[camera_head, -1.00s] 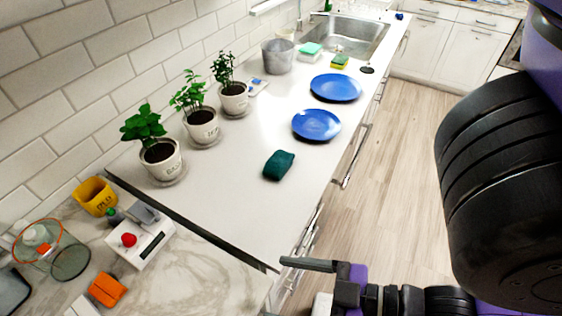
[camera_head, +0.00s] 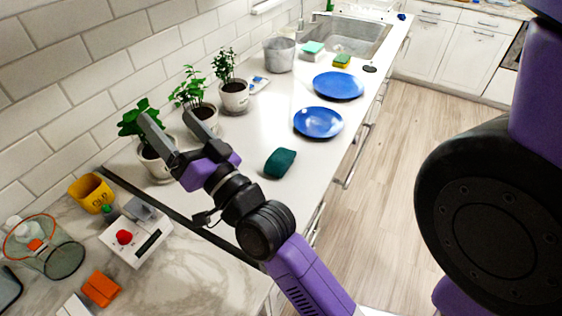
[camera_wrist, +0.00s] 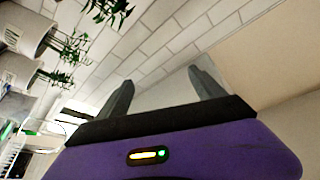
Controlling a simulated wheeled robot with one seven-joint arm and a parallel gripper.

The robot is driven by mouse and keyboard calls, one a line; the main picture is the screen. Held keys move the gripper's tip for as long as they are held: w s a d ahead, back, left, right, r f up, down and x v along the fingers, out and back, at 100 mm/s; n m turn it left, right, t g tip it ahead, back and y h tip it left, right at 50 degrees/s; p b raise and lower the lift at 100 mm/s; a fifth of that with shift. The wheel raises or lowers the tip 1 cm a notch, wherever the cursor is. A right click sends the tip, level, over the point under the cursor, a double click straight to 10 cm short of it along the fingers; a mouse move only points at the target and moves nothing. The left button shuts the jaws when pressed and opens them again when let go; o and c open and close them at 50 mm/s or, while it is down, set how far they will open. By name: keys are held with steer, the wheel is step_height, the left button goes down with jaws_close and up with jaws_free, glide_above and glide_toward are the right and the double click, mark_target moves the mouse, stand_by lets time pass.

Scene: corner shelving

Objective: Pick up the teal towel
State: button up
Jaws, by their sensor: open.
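The teal towel (camera_head: 280,162) is a small dark folded bundle on the white counter, near its front edge, in the head view. My gripper (camera_head: 172,127) is open and empty. In the head view it appears to the left of the towel, in front of the nearest potted plant, with its fingers pointing up and left. In the wrist view the two fingers (camera_wrist: 162,95) stand apart against the tiled wall. The towel does not show in the wrist view.
Several potted plants (camera_head: 234,97) line the wall. Two blue plates (camera_head: 318,122) lie beyond the towel. A scale (camera_head: 137,241), a yellow cup (camera_head: 91,193) and an orange item (camera_head: 101,289) occupy the marble counter at lower left. Bare white counter surrounds the towel.

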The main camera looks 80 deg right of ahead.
steer(key=w+d+r+n+g+y+b, duration=0.1)
steer(key=w+d+r+n+y+b, duration=0.1)
steer(key=w+d+r+y, duration=0.75)
steer(key=m+g, duration=1)
steer(key=g, duration=0.8)
glide_above(280, 156)
steer(key=shift+y, duration=0.45)
steer(key=f, duration=2.3)
steer(key=shift+w+f+b, duration=0.25)
steer(key=shift+f+b, duration=0.15)
steer(key=shift+s+d, duration=0.1)
steer(key=shift+s, duration=0.25)
steer(key=shift+m, duration=0.4)
steer(key=shift+f, duration=3.95)
